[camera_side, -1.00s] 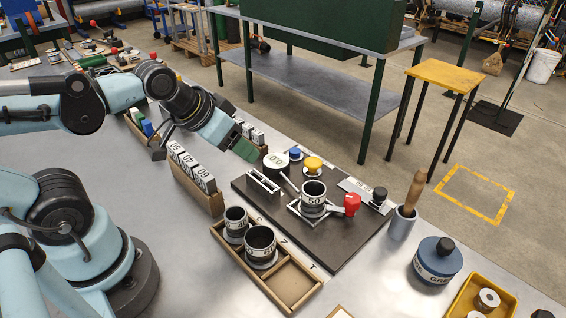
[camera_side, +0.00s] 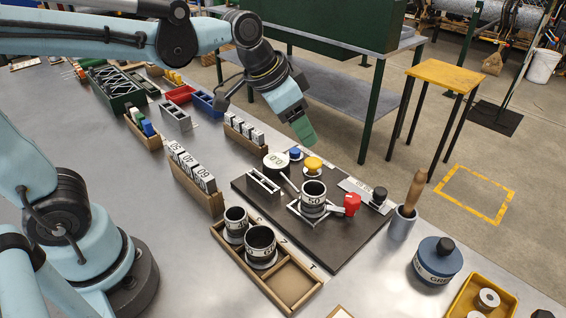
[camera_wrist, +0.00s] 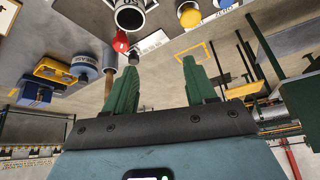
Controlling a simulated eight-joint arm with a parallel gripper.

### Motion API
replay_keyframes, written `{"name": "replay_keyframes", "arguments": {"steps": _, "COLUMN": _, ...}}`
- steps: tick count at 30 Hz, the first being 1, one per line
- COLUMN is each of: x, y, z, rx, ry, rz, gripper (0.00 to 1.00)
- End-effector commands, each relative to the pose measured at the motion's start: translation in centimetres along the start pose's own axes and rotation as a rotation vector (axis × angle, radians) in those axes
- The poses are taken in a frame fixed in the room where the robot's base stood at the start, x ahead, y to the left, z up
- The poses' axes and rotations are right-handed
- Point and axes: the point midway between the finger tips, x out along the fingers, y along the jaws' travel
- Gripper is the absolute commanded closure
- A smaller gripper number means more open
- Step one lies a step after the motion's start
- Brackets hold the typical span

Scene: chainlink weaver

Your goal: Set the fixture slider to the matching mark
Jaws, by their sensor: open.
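The dark fixture board (camera_side: 345,248) lies on the bench in the side view. At its right edge is a pale scale plate (camera_side: 356,188) with small marks too fine to read, and a black knob (camera_side: 379,196) stands at its right end. The plate (camera_wrist: 154,41) and knob (camera_wrist: 133,53) also show in the wrist view. A red knob (camera_side: 352,204) sits beside a cup marked 50 (camera_side: 313,194). My gripper (camera_side: 305,132), with green fingers, hangs above and behind the board, touching nothing. Its fingers (camera_wrist: 162,78) are apart and empty in the wrist view.
Yellow (camera_side: 313,163) and blue (camera_side: 295,153) buttons and a round dial (camera_side: 276,161) stand at the board's back. A wooden-handled tool (camera_side: 415,190) rises from a grey cup right of the scale. Number blocks (camera_side: 192,168) stand left. A cup tray (camera_side: 298,301) is in front.

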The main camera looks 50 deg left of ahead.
Motion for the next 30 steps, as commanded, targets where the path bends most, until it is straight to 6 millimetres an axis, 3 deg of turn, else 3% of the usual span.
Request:
{"name": "replay_keyframes", "arguments": {"steps": 6, "x": 3.3, "y": 2.8, "z": -5.2, "rx": 0.181, "ry": -0.05, "rz": 0.099, "gripper": 0.44}}
{"name": "replay_keyframes", "arguments": {"steps": 12, "x": 6.2, "y": 5.1, "z": -7.8, "rx": 0.305, "ry": -0.079, "rz": 0.169, "gripper": 0.44}}
{"name": "replay_keyframes", "arguments": {"steps": 23, "x": 8.8, "y": 6.3, "z": -8.5, "rx": 0.353, "ry": -0.089, "rz": 0.196, "gripper": 0.44}}
{"name": "replay_keyframes", "arguments": {"steps": 30, "x": 12.9, "y": 7.0, "z": -8.0, "rx": 0.351, "ry": -0.088, "rz": 0.195, "gripper": 0.44}}
